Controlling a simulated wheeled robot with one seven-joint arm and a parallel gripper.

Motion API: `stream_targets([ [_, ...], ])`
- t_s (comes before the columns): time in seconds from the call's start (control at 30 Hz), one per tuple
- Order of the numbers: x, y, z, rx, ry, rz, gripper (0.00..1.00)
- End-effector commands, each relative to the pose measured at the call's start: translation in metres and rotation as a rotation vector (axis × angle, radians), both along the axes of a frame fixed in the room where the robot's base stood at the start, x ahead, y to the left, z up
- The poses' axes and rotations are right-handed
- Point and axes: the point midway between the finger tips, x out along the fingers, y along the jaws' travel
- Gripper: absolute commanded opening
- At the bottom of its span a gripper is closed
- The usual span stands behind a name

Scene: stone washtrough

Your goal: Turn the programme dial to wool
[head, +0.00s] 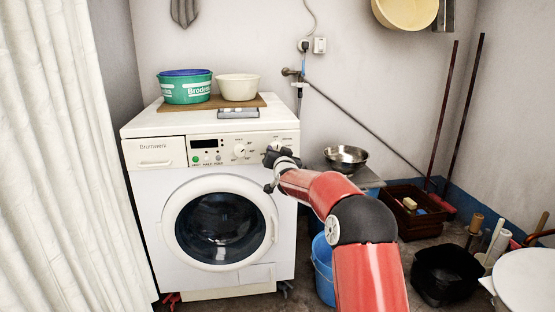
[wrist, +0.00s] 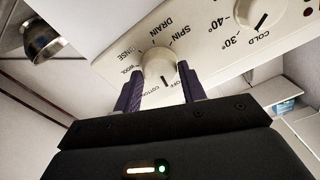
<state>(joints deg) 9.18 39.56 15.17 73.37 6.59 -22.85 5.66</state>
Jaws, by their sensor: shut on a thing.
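The white washing machine (head: 175,170) stands against the wall. Its round programme dial (wrist: 158,63) shows in the wrist view, ringed by DRAIN, SPIN, OFF, COTTON, WOOL and RINSE labels. The dial's dark pointer mark is on the side near OFF, by COTTON. WOOL is beyond COTTON, to the left in this view. My gripper (wrist: 160,84) is shut on the dial, one dark finger on either side of it. In the head view my gripper (head: 277,157) is at the right end of the control panel and covers the dial.
A second knob (head: 240,150) with temperature marks sits left of the dial. Green (head: 186,88) and cream basins (head: 238,87) stand on the machine's top. A metal bowl (head: 345,157) is to the right, above a blue bucket (head: 323,265). A white curtain (head: 60,160) hangs at left.

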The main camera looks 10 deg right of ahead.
Motion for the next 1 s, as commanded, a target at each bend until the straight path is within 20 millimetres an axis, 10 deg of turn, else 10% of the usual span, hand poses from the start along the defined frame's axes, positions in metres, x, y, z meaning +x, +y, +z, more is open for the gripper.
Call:
stream_targets([
  [1.0, 0.0000, 0.0013, -0.0023, 0.951, 0.000, 0.002, 0.18],
])
